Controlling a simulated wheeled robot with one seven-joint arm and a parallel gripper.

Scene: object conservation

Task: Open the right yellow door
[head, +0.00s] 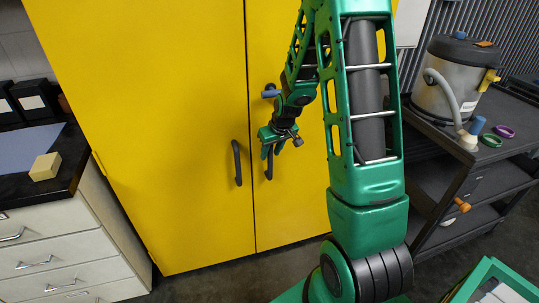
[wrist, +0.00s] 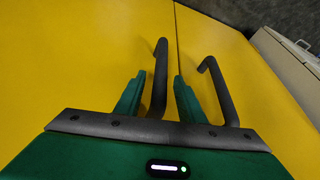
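The yellow cabinet has two shut doors, a left door (head: 170,130) and a right door (head: 290,205), meeting at a vertical seam. The right door's dark bar handle (head: 269,168) is partly hidden by my gripper (head: 272,150). In the wrist view, which is turned over, that handle (wrist: 160,75) stands between the two green fingers of my gripper (wrist: 158,95). The fingers are apart, with a gap visible on the right side; contact with the handle is unclear. The left door's handle (head: 237,163) is beside the gripper, outside the right finger in the wrist view (wrist: 213,85).
A white drawer unit (head: 60,245) with a dark top and a yellow block (head: 45,167) stands at left. A dark cart (head: 455,165) carrying a metal canister (head: 445,90) stands at right. Dark floor (head: 225,285) lies before the doors.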

